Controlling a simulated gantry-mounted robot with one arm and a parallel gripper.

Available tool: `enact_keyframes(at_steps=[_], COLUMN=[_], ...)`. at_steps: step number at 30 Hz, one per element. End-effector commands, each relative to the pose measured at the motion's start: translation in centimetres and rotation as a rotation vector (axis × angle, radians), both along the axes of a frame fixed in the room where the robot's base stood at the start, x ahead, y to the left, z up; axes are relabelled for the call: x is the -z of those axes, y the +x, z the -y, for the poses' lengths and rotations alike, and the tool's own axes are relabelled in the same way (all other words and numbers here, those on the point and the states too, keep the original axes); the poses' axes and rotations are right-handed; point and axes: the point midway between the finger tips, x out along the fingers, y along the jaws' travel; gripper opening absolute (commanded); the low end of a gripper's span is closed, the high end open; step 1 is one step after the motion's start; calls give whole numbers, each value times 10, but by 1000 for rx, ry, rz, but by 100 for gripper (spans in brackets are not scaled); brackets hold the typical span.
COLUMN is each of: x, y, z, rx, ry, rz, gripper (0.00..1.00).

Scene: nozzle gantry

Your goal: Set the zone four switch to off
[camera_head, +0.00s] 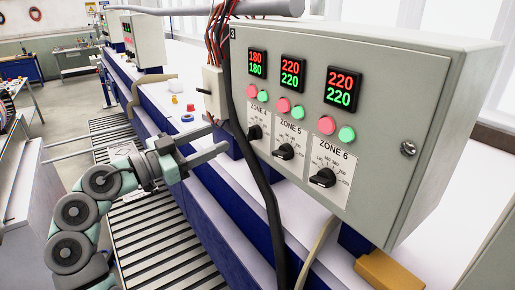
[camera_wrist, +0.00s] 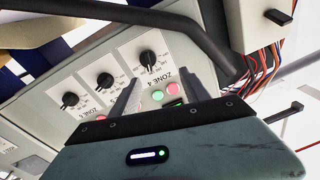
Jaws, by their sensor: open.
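The zone four switch (camera_head: 255,132) is a black rotary knob on a white dial plate, leftmost of three on the grey cabinet front. It also shows in the wrist view (camera_wrist: 148,60), above the label ZONE 4. I cannot tell exactly which mark its pointer is at. My gripper (camera_head: 221,139) is left of the cabinet in the head view, its two fingers apart and empty. In the wrist view my gripper (camera_wrist: 162,84) frames the green and red zone four lamps (camera_wrist: 165,91), with the knob just beyond the fingertips. I see no contact with the knob.
The zone five knob (camera_head: 284,152) and zone six knob (camera_head: 322,178) sit beside it. A thick black cable (camera_head: 247,165) hangs in front of the cabinet's left edge and crosses the wrist view. The zone four display (camera_head: 257,64) reads 180 over 180.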

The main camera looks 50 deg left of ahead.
Motion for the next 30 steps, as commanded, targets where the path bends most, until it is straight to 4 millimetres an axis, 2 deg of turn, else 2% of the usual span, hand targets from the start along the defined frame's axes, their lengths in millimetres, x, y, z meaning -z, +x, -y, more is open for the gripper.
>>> enact_keyframes(at_steps=[1,3,7,11,21,25,30], x=[7,10,12,11,9,11,11], y=[-10,-16,-14,4,67,81,88], z=[3,7,11,12,17,18,18], rx=[16,35,49,50,47,48,45], ry=[23,42,52,50,51,49,51], rz=[-32,-59,-79,-77,-75,-76,-75], gripper=[54,54,54,54,54,54,54])
